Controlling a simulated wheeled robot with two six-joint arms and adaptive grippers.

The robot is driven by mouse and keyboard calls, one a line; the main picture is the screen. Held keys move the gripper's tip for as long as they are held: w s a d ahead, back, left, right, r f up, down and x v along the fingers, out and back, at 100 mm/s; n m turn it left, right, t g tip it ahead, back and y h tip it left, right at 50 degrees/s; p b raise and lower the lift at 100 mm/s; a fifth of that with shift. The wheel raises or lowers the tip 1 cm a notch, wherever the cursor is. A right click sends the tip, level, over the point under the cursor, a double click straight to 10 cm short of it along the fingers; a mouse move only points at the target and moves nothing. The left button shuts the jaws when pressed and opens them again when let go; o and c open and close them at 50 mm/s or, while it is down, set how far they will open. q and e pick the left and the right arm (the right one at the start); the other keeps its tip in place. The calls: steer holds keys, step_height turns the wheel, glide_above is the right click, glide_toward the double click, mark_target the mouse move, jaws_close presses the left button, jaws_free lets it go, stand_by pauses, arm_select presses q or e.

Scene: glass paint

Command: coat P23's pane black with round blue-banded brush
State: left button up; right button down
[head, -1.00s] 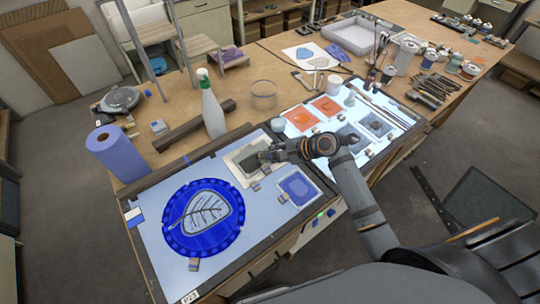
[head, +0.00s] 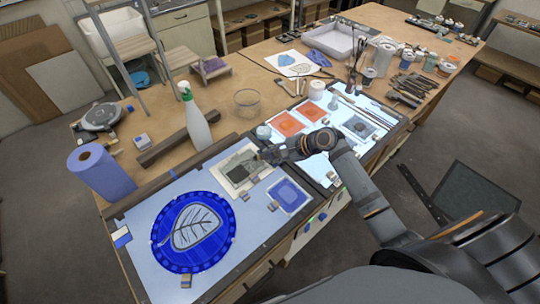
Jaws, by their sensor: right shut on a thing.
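A round blue pane (head: 224,250) with a grey leaf shape (head: 196,227) in its middle lies on the pale lit board (head: 150,258) at the lower left. No P23 label can be read now. A pale square plate with a dark grey patch (head: 243,165) lies beyond it, and a square with a blue patch (head: 288,195) lies to its right. My right gripper (head: 266,155) is low at the right edge of the dark patch. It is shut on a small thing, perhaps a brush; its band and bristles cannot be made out. My left gripper is not in view.
A spray bottle (head: 196,122), a blue paper roll (head: 100,172) and a clear bowl (head: 247,102) stand behind the board. Orange squares (head: 288,123) lie on a second lit panel. Jars, tools and a white tray (head: 335,40) fill the table's far part.

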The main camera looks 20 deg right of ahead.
steer(key=shift+a+r, duration=0.1)
steer(key=shift+r, duration=0.5)
steer(key=w, duration=0.2)
steer(key=w+a, duration=0.1)
steer(key=w, duration=0.2)
steer(key=shift+a+b, duration=0.2)
steer(key=shift+b, duration=0.15)
steer(key=shift+s, duration=0.2)
steer(key=shift+p, duration=0.35)
steer(key=shift+f, duration=0.1)
steer(key=shift+f, duration=0.25)
steer(key=shift+f, duration=0.3)
